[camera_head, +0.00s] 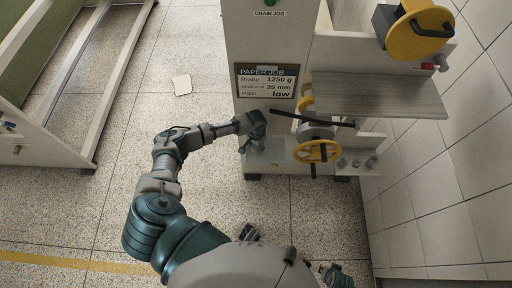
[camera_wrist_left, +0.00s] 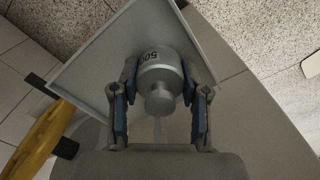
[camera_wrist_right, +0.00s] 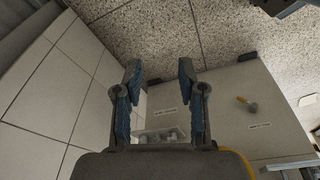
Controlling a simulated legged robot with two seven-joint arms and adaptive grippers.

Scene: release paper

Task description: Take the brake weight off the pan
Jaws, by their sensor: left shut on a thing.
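The brake weight (camera_wrist_left: 160,72) is a silver cylinder with a knob, marked with a number beginning 500, in the left wrist view. My left gripper (camera_wrist_left: 158,88) is shut on it, one finger on each side. The pan (camera_wrist_left: 92,68) is a grey square tray with a raised rim behind the weight; I cannot tell whether the weight still touches it. In the head view my left gripper (camera_head: 254,138) is low at the machine's front, over a pale plate, and largely hides the weight. My right gripper (camera_wrist_right: 158,88) is open and empty in the right wrist view.
A sign (camera_head: 266,81) reads brake 1250 g, 35 mm, path low. A yellow handwheel (camera_head: 317,151) and a dark bar (camera_head: 312,118) are right of my left gripper. Small weights (camera_head: 357,162) stand on a ledge.

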